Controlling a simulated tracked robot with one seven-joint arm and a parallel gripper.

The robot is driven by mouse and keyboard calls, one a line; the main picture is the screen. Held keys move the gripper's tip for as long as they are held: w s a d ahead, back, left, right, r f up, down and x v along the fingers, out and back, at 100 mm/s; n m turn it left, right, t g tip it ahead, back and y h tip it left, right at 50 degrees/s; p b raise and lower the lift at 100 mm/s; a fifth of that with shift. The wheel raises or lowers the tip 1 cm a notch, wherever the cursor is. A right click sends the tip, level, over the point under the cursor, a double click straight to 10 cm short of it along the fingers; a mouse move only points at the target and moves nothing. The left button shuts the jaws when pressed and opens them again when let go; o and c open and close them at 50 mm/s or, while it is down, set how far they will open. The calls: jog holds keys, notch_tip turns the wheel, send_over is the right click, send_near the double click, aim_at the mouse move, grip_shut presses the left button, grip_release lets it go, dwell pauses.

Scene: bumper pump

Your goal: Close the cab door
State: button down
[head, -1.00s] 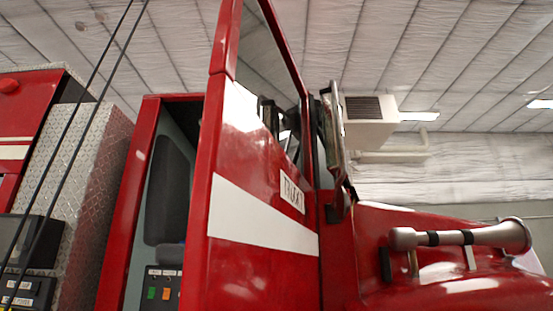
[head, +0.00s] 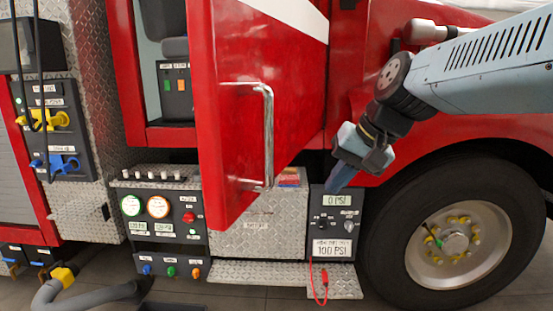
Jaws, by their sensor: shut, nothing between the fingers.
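The red cab door (head: 235,115) with a white stripe stands open, swung out from the cab toward me. Its upright chrome handle (head: 268,135) is on the outer face, near the free edge. The door opening (head: 162,85) shows to the left of the door, with a dark seat and a switch panel inside. My gripper (head: 338,183) is to the right of the door and handle, pointing down in front of the fender, apart from the handle. Its fingers are shut and empty.
A gauge panel (head: 163,215), diamond-plate box (head: 258,232) and 0 PSI panel (head: 333,220) lie below the door. A large front wheel (head: 455,238) is at right. A diamond-plate step (head: 255,272) juts out low. A grey hose (head: 85,293) lies at lower left.

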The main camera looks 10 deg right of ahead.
jog(key=w+r+m+y, duration=0.3)
jog(key=w+r+y, duration=0.1)
jog(key=w+r, duration=0.2)
jog(key=w+r+x, duration=0.1)
jog(key=w+x, duration=0.1)
jog(key=x, duration=1)
jog(key=shift+a+t, duration=0.3)
jog(key=shift+a, duration=0.2)
jog(key=shift+w+r, duration=0.1)
